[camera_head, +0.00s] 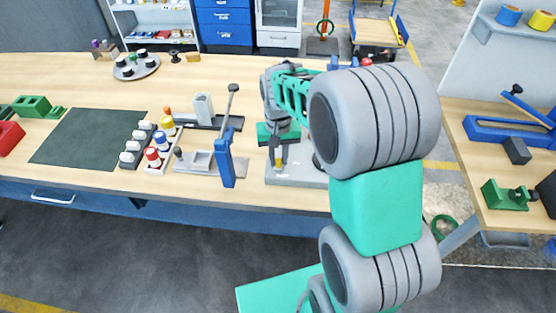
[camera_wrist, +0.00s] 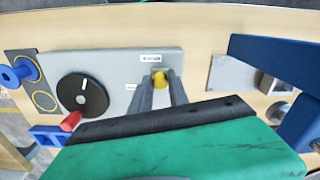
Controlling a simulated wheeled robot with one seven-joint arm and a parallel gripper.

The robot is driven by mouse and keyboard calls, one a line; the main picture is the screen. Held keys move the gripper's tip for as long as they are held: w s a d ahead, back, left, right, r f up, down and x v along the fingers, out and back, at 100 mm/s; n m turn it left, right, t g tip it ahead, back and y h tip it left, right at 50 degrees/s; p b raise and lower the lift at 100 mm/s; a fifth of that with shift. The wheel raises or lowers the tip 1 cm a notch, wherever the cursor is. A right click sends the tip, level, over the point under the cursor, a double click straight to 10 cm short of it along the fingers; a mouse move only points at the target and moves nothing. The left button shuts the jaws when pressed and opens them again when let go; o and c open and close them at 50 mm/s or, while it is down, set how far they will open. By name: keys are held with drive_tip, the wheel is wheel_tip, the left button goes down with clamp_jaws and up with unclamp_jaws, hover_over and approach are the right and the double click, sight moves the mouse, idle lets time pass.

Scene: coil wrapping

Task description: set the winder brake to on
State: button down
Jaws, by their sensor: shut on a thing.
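A grey base plate (camera_wrist: 185,62) lies on the wooden bench and also shows under my gripper in the head view (camera_head: 297,177). A small yellow knob (camera_wrist: 159,78) stands on the plate, close below a white label that is too small to read. My gripper (camera_wrist: 158,88) reaches down from above, its two fingers shut on the yellow knob. A black round dial (camera_wrist: 83,97) with a white mark sits on the same plate, with a red handle (camera_wrist: 71,121) at its lower edge. In the head view my gripper (camera_head: 279,158) partly hides the plate, and the dial is hidden.
A tall blue lever device (camera_head: 227,160) stands left of the plate, close to my gripper; its blue bar (camera_wrist: 275,62) fills the right of the wrist view. A rack of coloured-cap bottles (camera_head: 160,148) and a dark mat (camera_head: 88,138) lie farther left. A blue spool (camera_wrist: 18,74) is beside the plate.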

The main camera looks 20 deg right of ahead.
sight(277, 160)
drive_tip(key=shift+a+r, duration=0.1)
drive_tip(key=shift+a, duration=0.05)
drive_tip(key=shift+w, duration=0.1)
drive_tip(key=c, duration=1.3)
unclamp_jaws()
drive_tip(key=shift+a, duration=0.2)
drive_tip(key=shift+c, duration=0.2)
drive_tip(key=shift+o, duration=0.4)
drive_tip(key=shift+d, duration=0.15)
wheel_tip(277, 160, up, 8)
drive_tip(key=shift+f+b, duration=0.1)
drive_tip(key=shift+b, duration=0.55)
